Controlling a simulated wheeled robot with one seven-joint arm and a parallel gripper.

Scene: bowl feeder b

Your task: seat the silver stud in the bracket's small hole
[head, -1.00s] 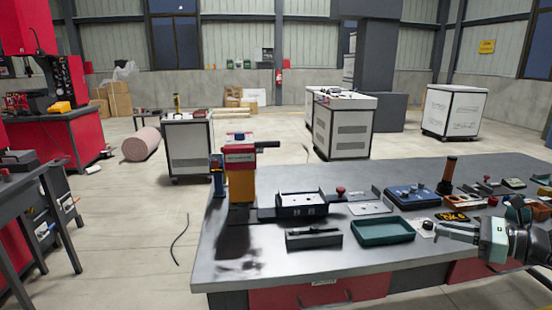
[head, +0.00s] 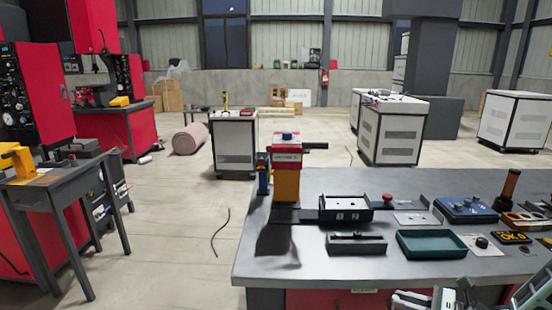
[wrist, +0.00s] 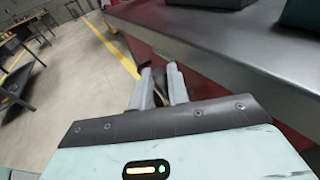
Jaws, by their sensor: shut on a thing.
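My gripper (wrist: 165,75) shows in the wrist view beyond the table's front edge, over the floor side. Its two grey fingers are close together on a small thing between their tips, which I take to be the silver stud; the fingers mostly hide it. In the head view part of my gripper (head: 440,299) shows at the bottom right, in front of the table. I cannot tell the bracket or its small hole for sure.
The grey table (head: 300,262) also holds a red and yellow press (head: 287,170), a green tray (head: 432,244), a blue box (head: 466,209), a pale plate (head: 417,219) and a red knob (head: 387,200). The table's front edge is close to my gripper.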

